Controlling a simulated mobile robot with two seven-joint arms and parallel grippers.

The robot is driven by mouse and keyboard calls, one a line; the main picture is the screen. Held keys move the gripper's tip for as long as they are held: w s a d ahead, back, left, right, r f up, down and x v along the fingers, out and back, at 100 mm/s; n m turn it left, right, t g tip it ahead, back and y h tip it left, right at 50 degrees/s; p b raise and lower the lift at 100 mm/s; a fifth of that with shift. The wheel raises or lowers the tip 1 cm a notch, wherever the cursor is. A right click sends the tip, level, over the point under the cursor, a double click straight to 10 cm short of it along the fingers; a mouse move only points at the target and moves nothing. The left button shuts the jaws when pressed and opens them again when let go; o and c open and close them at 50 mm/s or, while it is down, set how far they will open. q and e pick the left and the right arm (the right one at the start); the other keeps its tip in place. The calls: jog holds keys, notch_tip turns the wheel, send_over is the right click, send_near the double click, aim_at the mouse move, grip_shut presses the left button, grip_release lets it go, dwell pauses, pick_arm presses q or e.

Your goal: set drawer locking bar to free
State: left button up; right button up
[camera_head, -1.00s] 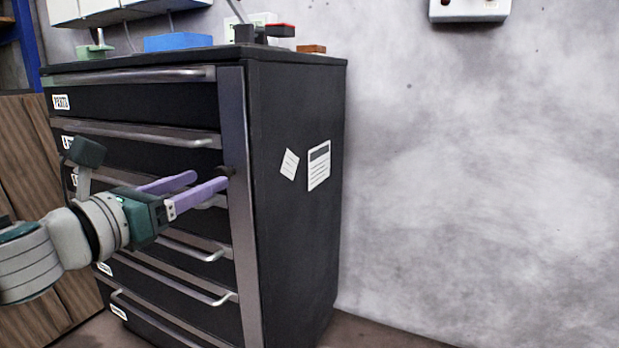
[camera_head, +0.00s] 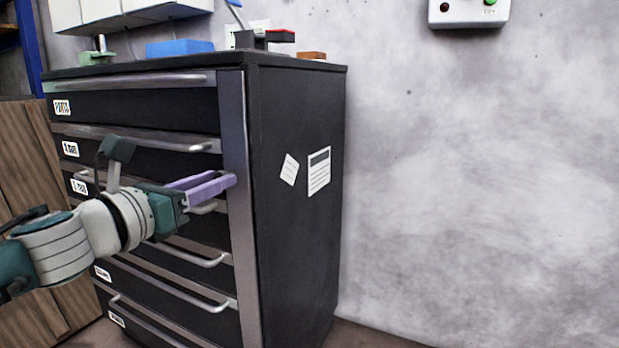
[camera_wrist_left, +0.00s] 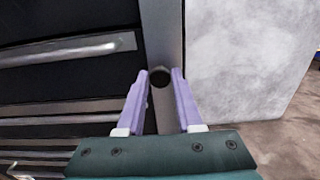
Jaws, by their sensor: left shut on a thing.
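The dark drawer cabinet (camera_head: 295,225) stands against the wall. The locking bar (camera_head: 233,120) is a tall grey vertical strip along its right front edge, overlapping the right ends of the drawers. It also shows in the left wrist view (camera_wrist_left: 162,25). A dark round knob (camera_wrist_left: 160,76) sticks out of the bar. My left gripper (camera_head: 229,181) has its lilac fingers on either side of the knob and is shut on it. The fingers hide the knob in the head view. My right gripper is not in view.
Several drawers with grey handles (camera_head: 180,141) and white labels face me. A blue box (camera_head: 180,48) and a tool with a red part (camera_head: 280,36) stand on the cabinet top. A control box (camera_head: 468,12) hangs on the wall.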

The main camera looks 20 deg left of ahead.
aim_at(250, 191)
pick_arm(q)
grip_shut()
jog(key=shift+s+d+y, duration=0.1)
jog(key=shift+d+y, duration=0.05)
jog(key=shift+y, duration=0.15)
jog(key=d+n+g+y+b, duration=0.2)
jog(key=n+g+y+b, duration=0.1)
jog(key=n+y+b, duration=0.1)
jog(key=d+n+g+y+b, duration=0.2)
jog(key=n+g+y+b, duration=0.2)
jog(key=y, duration=0.3)
jog(key=d+n+g+y+b, duration=0.2)
jog(key=n+g+y+b, duration=0.1)
jog(key=n+y+b, duration=0.1)
jog(key=shift+w+d+f+n+y+b, duration=0.1)
jog(key=shift+f+n+y+b, duration=0.1)
jog(key=shift+n+y, duration=0.3)
jog(key=shift+w+d+f+n+y+b, duration=0.1)
jog(key=shift+n+y+b, duration=0.1)
jog(key=shift+n+y, duration=0.25)
jog(key=shift+w+d+r+n+g+y+b, duration=0.1)
jog(key=shift+n+g+y+b, duration=0.2)
jog(key=shift+g+b, duration=0.5)
jog(key=shift+w+d+r+n+g+y+b, duration=0.15)
jog(key=shift+n+g+b, duration=0.2)
jog(key=shift+b, duration=0.75)
jog(key=shift+s+f, duration=0.1)
jog(key=shift+o, duration=2.3)
grip_release()
jog(key=shift+o, duration=1.3)
